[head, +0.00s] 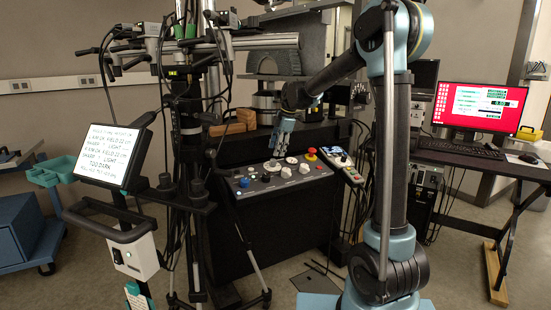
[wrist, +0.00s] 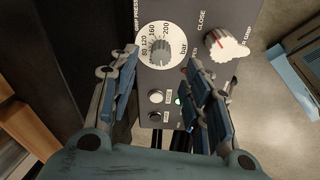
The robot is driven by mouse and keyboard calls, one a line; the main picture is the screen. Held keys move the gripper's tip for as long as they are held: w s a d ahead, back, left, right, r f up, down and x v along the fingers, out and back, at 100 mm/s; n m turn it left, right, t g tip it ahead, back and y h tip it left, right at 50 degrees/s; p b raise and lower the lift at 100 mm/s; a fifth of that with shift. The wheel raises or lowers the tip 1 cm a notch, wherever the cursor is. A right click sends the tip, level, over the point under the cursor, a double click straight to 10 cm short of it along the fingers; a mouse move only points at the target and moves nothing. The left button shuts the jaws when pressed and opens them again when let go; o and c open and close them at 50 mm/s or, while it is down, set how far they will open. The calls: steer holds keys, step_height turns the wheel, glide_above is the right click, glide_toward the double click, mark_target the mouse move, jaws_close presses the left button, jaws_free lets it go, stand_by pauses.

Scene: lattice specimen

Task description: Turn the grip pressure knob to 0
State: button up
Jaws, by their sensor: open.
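In the wrist view a round knob or dial (wrist: 159,45) has a dark centre and a white scale showing 80 to 200 bar. In the head view my gripper (head: 281,146) hangs over the back of the control panel (head: 243,194).
The panel also carries small buttons (wrist: 156,97), a blue knob (head: 244,183) and a red mushroom button (head: 311,153). A pendant (head: 342,166) is at its right. A red-screened monitor (head: 478,107) stands on the right desk.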

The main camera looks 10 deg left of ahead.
steer(key=shift+v, duration=2.75)
